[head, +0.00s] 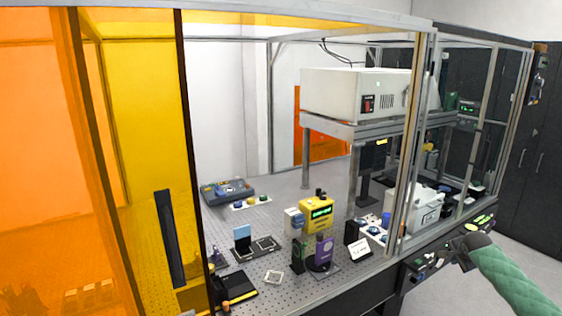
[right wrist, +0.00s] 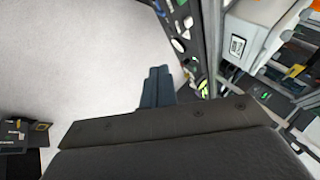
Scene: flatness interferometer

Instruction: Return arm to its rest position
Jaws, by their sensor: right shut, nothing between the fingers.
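My right arm, in a green sleeve, comes in from the lower right of the head view. Its dark right gripper (head: 462,262) is outside the enclosure, close to the black front panel (head: 428,262) with lit green buttons. In the right wrist view the two dark fingers (right wrist: 157,84) lie side by side, shut, with nothing between them. Behind them are the pale floor and, just to their right, the edge of the panel. I cannot tell whether the fingertips touch the panel. My left gripper is in neither view.
The enclosure's metal post (head: 409,150) and orange panels (head: 90,160) stand left of the arm. Inside, a perforated table (head: 225,220) carries a yellow device (head: 316,215) and several small parts. Dark cabinets (head: 530,165) stand behind at right. Floor (head: 525,262) right of the panel is clear.

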